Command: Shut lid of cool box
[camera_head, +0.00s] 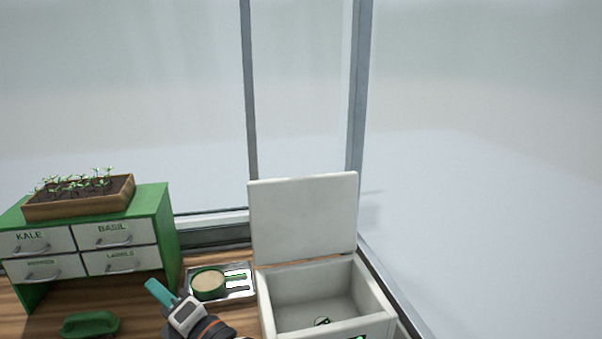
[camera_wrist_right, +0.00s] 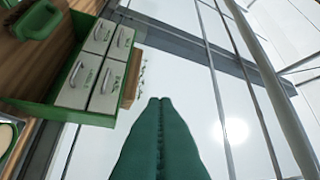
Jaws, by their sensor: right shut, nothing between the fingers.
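The white cool box (camera_head: 378,300) stands at the right end of the bench, open at the top. Its lid (camera_head: 304,217) stands upright at the back edge, swung fully open. A small dark round thing lies on the floor inside the box. My right gripper (camera_head: 154,287) is left of the box, low in front of the metal tray, with its teal fingers pointing up and left, away from the box. In the right wrist view its green fingers (camera_wrist_right: 160,104) are pressed together with nothing between them. My left gripper is in neither view.
A metal tray (camera_head: 246,294) with a green scoop of pale grains (camera_head: 208,282) lies left of the box. A green drawer cabinet (camera_head: 165,229) bearing a wooden seedling tray (camera_head: 80,206) stands at left. A green tool (camera_head: 91,324) lies in front. Glass walls close the back and right.

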